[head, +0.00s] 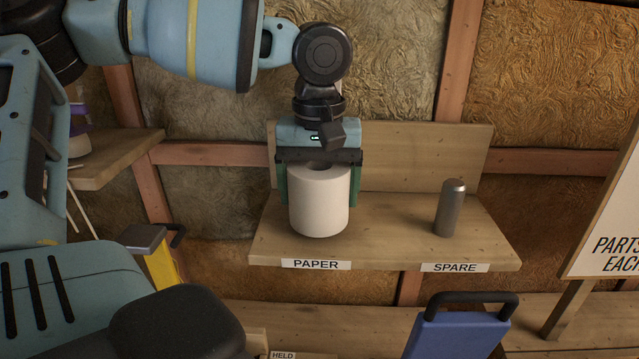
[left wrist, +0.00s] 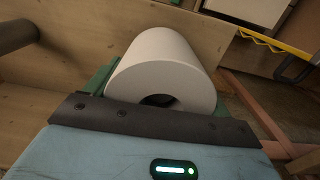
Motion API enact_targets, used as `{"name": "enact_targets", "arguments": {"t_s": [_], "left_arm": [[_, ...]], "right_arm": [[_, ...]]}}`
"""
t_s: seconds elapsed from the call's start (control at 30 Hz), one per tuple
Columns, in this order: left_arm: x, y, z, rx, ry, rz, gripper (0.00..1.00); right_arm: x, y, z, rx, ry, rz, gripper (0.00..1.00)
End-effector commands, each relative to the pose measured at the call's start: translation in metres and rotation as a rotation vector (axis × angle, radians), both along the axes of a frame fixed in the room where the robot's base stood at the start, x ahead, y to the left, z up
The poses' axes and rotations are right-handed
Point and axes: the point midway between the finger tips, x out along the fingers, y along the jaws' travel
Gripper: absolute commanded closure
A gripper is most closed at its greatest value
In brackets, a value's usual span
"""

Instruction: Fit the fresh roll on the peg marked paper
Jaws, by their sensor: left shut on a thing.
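My left gripper (head: 318,198) points down from above, its green fingers on either side of a white paper roll (head: 319,207). It is shut on the roll, which stands upright over the shelf just behind the PAPER label (head: 316,264). The roll also shows in the left wrist view (left wrist: 160,58), with its dark hole toward the camera. The paper peg is not visible; I cannot tell whether it is inside the roll, or whether the roll touches the shelf. A bare metal peg (head: 450,208) stands behind the SPARE label (head: 455,267). My right gripper is not in view.
The wooden shelf (head: 400,237) has a back board (head: 425,158) behind the roll, and is clear between roll and spare peg. A blue handled object (head: 458,330) stands in front below. A sign (head: 610,215) is at right, and another shelf (head: 125,155) at left.

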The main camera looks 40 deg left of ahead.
Motion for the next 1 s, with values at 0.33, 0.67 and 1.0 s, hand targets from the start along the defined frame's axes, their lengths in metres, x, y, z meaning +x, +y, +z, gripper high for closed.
{"name": "enact_targets", "arguments": {"t_s": [0.33, 0.67, 1.0], "left_arm": [[0.000, 0.000, -0.008, 0.000, 0.000, 0.000, 0.45], [0.000, 0.000, -0.015, 0.000, 0.000, -0.001, 0.45], [0.000, 0.000, -0.016, 0.000, -0.001, 0.000, 0.00]], "right_arm": [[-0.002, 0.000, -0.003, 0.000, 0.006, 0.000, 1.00], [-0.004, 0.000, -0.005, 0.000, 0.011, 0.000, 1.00], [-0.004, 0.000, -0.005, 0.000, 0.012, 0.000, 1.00]]}}
